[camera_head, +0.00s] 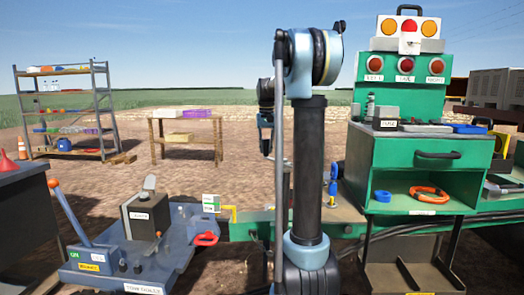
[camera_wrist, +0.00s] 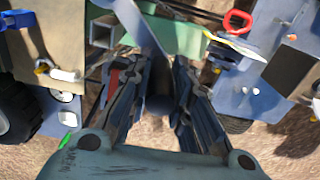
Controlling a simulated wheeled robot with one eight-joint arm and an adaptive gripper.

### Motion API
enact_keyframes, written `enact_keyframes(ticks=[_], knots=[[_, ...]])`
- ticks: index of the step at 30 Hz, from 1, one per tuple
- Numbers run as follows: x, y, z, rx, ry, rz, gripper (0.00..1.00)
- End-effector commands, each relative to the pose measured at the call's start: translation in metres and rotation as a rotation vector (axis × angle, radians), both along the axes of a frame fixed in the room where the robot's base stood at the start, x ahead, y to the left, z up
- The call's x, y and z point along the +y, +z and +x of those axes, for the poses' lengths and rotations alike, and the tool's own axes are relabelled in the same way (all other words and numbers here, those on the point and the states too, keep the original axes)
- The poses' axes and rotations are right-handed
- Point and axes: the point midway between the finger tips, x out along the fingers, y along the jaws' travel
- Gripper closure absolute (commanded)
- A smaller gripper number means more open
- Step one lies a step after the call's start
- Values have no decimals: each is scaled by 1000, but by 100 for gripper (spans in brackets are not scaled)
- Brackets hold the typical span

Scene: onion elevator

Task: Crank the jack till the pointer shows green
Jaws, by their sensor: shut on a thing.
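My gripper (camera_wrist: 158,72) shows in the wrist view with its two dark fingers close around a dark blue-grey bar (camera_wrist: 160,98). The bar looks like part of the jack's crank, but the fingers and blur hide most of it. A blue-grey post (camera_wrist: 142,22) rises beyond the fingertips. A small red patch (camera_wrist: 114,78) shows beside the left finger; I cannot tell if it belongs to the jack's scale.
A blue-grey trailer bed (camera_head: 115,265) with a lever and a red handle is at left. A green control cabinet (camera_head: 410,155) with red lamps stands at right. A wooden table (camera_head: 185,118) and a shelf rack (camera_head: 66,112) stand farther back. A wheel (camera_wrist: 14,108) is at the wrist view's left.

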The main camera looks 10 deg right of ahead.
Motion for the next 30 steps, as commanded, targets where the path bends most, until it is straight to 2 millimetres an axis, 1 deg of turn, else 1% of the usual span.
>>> enact_keyframes(ticks=[1, 3, 12, 13, 14, 15, 26, 30], knots=[[-6, 1, 5, -4, -5, -1, 100], [-8, 1, 6, -5, -2, -1, 100], [-9, 1, 7, -5, 1, -1, 100], [-9, 1, 7, -5, 2, -1, 76], [-9, 1, 7, -4, 2, -1, 69], [-9, 1, 7, -4, 2, -1, 60], [-9, 1, 6, -3, 2, -2, 59], [-9, 10, 6, -3, 2, -2, 59]])
